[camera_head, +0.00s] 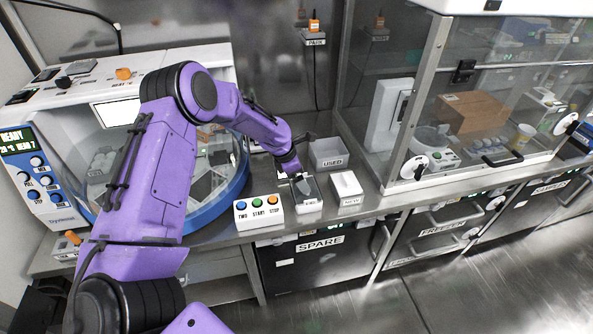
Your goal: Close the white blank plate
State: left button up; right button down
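My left arm comes in from the left, and its gripper (302,186) points down over a small white holder (309,207) at the front of the steel counter. The fingers are small and dark, and I cannot tell whether they are open or shut, or touch anything. A dark, clear-looking plate part shows at the gripper, partly hidden by it. Just to the right, a white flat-topped block (346,184) stands with a label reading NEW. I cannot tell which of these is the blank plate. My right gripper is not in view.
A button box (258,212) marked TWO, START, STOP stands left of the holder. A grey bin (328,153) marked USED is behind. A large round-doored machine (215,207) stands left, and a glass cabinet (437,95) right. Labelled drawers (325,262) lie below the counter.

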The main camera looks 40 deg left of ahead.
pick_arm(q)
jog(key=v, duration=0.7)
jog(key=shift+b, duration=0.35)
jog(key=shift+s, duration=0.1)
